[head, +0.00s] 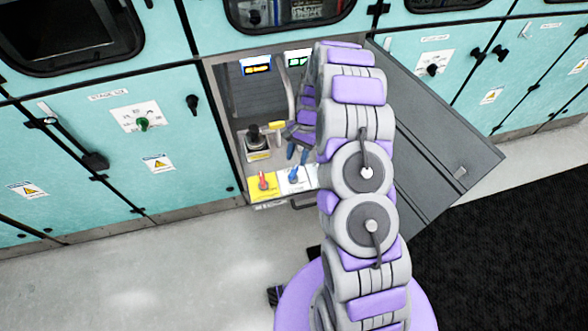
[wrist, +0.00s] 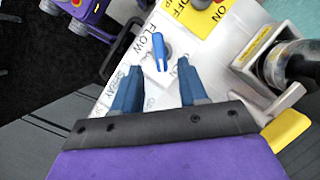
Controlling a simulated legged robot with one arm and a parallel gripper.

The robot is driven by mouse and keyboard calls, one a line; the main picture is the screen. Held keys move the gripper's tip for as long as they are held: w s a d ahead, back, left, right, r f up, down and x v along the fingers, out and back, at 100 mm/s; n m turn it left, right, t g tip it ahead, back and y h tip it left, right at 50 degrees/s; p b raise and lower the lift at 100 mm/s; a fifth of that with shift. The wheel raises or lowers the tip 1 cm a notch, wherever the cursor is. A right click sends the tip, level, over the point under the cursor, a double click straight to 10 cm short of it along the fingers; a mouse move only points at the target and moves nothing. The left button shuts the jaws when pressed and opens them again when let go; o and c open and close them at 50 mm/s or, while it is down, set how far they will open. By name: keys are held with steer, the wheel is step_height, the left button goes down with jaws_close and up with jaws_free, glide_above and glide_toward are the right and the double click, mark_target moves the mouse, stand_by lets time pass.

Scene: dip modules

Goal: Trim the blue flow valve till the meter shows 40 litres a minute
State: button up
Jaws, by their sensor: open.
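The blue flow valve (wrist: 160,52) is a small blue lever on a white plate marked FLOW. In the head view the blue valve (head: 294,175) stands at the front of the open bay, right of a red lever. My gripper (wrist: 158,80) is open, its two blue fingers apart on either side of the line to the lever, with nothing between the tips that I can see touching it. In the head view my gripper (head: 297,153) hangs just above the white plate. Two small lit displays, one amber on blue (head: 256,65) and one green (head: 298,59), sit at the bay's back; their figures are unreadable, the green partly hidden.
The red lever (head: 263,181) stands on a yellow ON/OFF plate (wrist: 205,18) beside the valve. A black-topped device (head: 257,143) stands behind it, close to my gripper. The open grey door (head: 440,135) lies to the right of my arm.

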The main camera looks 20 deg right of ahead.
mark_target(294, 170)
steer(key=b+x, duration=0.1)
steer(key=x, duration=0.4)
steer(key=shift+s+f, duration=0.1)
steer(key=shift+f, duration=0.25)
jaws_close()
